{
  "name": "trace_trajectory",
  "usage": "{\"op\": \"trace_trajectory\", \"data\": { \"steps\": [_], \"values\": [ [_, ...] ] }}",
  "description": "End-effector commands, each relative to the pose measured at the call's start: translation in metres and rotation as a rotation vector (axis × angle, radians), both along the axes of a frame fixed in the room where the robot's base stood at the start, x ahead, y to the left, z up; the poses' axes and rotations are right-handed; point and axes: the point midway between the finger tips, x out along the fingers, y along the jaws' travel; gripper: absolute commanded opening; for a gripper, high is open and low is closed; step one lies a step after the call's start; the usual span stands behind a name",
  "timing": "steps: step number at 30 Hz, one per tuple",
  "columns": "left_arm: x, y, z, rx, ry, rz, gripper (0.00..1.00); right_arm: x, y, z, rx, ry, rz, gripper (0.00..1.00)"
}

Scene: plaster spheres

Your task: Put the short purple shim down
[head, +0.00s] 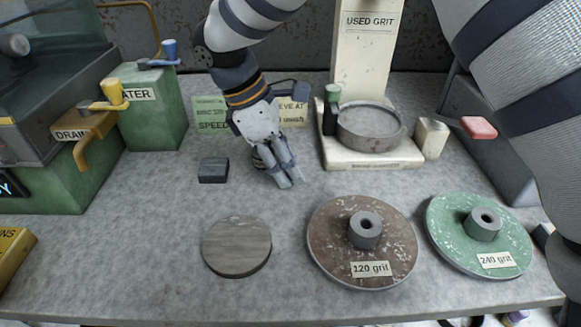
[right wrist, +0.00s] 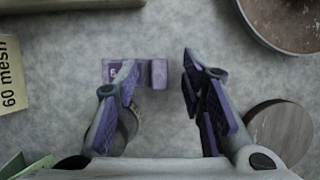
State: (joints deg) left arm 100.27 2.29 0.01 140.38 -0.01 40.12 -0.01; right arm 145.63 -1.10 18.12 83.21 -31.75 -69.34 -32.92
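My right gripper (head: 290,180) points down over the middle of the bench in the head view. In the right wrist view its two fingers (right wrist: 160,85) are spread with a clear gap. The short purple shim (right wrist: 158,75) appears beyond the fingertips, close to the left finger, which covers part of it. The right finger is apart from it. It looks to lie on the grey bench (right wrist: 215,40), though I cannot be sure of contact. I cannot make the shim out in the head view, where the gripper may hide it. My left gripper is not in view.
A dark block (head: 213,170) lies left of my right gripper. A grey disc (head: 237,246), the 120 grit disc (head: 330,255) and the 240 grit disc (head: 450,240) are in front. The used-grit basin (head: 370,128) stands behind right.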

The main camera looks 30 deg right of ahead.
Motion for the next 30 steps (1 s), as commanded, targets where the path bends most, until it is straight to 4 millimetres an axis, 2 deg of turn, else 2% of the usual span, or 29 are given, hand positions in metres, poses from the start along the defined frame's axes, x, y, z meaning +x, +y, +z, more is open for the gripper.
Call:
{"op": "trace_trajectory", "data": {
  "steps": [5, 9, 10, 19, 23, 27, 30],
  "values": [
    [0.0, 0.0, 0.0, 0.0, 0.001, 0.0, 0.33, 0.0, 0.0, -0.001, 0.0, 0.001, 0.0, 0.34],
    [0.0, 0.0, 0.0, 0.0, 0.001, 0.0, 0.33, 0.0, 0.0, 0.0, 0.0, 0.001, 0.0, 0.03],
    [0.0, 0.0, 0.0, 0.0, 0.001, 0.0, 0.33, 0.0, 0.0, 0.0, 0.0, 0.001, 0.0, 0.0],
    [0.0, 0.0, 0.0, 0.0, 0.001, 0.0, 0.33, 0.0, 0.0, 0.0, -0.001, 0.0, 0.0, 0.0],
    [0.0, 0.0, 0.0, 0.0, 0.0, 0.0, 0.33, 0.001, 0.0, 0.008, -0.001, -0.002, -0.001, 0.0],
    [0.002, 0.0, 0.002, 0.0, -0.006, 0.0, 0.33, 0.001, 0.0, 0.034, -0.001, -0.004, -0.002, 0.0],
    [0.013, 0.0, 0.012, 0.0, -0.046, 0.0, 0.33, -0.021, 0.006, 0.064, -0.002, -0.012, 0.0, 0.0]
  ]
}}
